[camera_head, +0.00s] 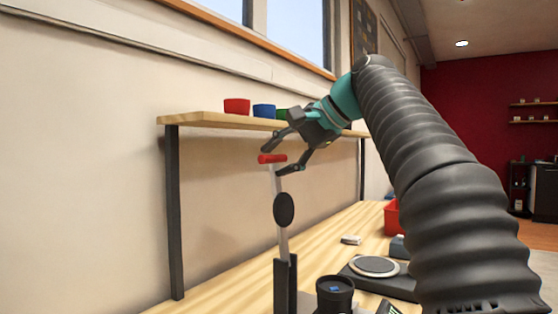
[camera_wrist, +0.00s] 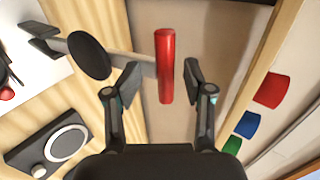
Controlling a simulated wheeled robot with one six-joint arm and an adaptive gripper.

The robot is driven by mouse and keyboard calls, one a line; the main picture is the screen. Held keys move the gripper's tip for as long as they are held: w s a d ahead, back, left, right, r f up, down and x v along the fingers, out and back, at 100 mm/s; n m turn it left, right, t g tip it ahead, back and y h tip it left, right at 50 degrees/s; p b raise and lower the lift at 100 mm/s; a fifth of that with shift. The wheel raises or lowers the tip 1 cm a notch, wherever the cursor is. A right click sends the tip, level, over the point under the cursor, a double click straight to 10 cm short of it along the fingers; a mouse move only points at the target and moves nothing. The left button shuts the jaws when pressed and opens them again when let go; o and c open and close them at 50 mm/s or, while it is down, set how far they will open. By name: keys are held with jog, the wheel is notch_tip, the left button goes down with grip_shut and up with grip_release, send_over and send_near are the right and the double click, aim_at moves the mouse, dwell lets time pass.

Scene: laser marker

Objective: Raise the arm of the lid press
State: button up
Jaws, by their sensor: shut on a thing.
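The lid press stands on the wooden bench, with a dark upright post (camera_head: 285,285) and a pale lever arm (camera_head: 277,184). The arm points up, tilted slightly left, and carries a black round disc (camera_head: 284,210). A red bar handle (camera_head: 270,158) crosses its top end. In the wrist view the red handle (camera_wrist: 165,45) lies between my fingers, and the disc (camera_wrist: 88,55) is to its left. My gripper (camera_head: 275,155) is shut on the red handle, coming from the upper right. The pivot is partly hidden by the post.
A wall shelf (camera_head: 190,118) with red (camera_head: 237,106), blue (camera_head: 264,111) and green (camera_head: 281,115) cups is close behind my gripper.

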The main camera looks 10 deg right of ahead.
jog(key=v, duration=0.7)
jog(key=shift+f, duration=0.1)
